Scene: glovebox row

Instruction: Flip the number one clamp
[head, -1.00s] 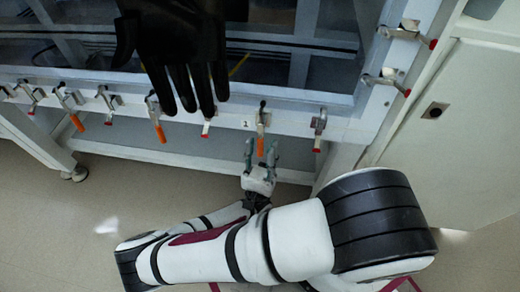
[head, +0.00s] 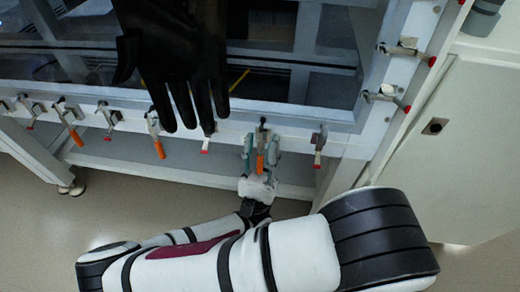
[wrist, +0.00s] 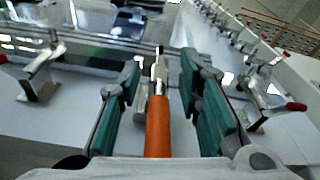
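The clamp with an orange handle (head: 261,163) sits on the front rail of the glovebox; a small "1" label showed just left of it a second ago. In the wrist view its orange handle (wrist: 158,128) lies between my green-padded fingers, with its metal end pointing away. My gripper (head: 261,148) is open around the handle, with a gap on both sides; its fingers also show in the wrist view (wrist: 160,95). The handle hangs down in the head view. The label is now hidden behind my fingers.
Red-tipped clamps stand on both sides, at right (head: 319,145) and on the right frame (head: 408,50). A black glove (head: 180,60) hangs over the window and rail. More orange-handled clamps (head: 154,130) line the rail to the left. Floor below is free.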

